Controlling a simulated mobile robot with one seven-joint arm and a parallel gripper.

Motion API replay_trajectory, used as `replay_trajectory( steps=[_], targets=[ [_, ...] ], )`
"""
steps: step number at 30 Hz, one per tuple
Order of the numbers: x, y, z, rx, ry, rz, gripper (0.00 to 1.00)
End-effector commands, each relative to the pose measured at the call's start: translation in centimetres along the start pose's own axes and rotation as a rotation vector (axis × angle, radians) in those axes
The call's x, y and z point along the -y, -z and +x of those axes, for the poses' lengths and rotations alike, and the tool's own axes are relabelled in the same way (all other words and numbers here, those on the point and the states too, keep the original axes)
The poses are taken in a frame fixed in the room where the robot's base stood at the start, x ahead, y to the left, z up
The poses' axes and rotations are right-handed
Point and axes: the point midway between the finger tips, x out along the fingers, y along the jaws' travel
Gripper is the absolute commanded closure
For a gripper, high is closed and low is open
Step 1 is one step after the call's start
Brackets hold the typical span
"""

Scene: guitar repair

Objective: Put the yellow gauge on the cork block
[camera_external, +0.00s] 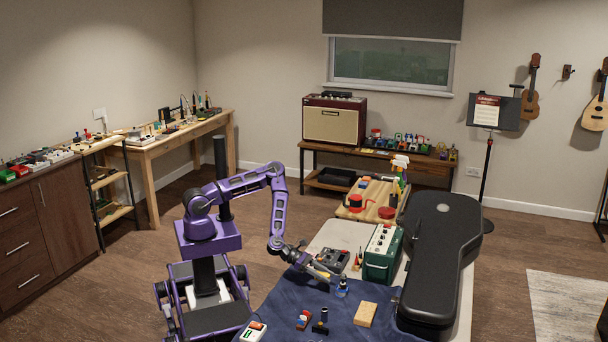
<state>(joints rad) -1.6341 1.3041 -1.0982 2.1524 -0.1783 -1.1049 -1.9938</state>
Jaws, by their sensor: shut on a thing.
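The tan block (366,314), which looks like the cork block, lies flat on the dark blue cloth, to the front right of my gripper. My gripper (328,276) is low over the back part of the cloth, pointing down and right, beside a small blue bottle (342,287). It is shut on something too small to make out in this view. I cannot pick out the yellow gauge for certain. The top of the tan block looks bare.
A red item (304,319) and a dark upright item (322,319) stand left of the block. A white device (253,332) lies at the front left.

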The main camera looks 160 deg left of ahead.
Motion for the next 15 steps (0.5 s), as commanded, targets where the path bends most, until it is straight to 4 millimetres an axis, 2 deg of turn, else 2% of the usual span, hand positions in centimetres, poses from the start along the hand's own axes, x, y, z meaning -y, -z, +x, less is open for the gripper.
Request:
replay_trajectory(
  steps=[1, 8, 12, 15],
  targets=[
    [0.1, 0.8, 0.3, 0.001, 0.001, -0.001, 1.0],
    [0.1, 2.5, 1.1, 0.001, 0.001, 0.0, 1.0],
    [0.1, 4.5, 1.9, 0.0, 0.001, -0.001, 1.0],
    [0.1, 5.0, 2.1, 0.003, 0.001, 0.001, 1.0]
  ],
)
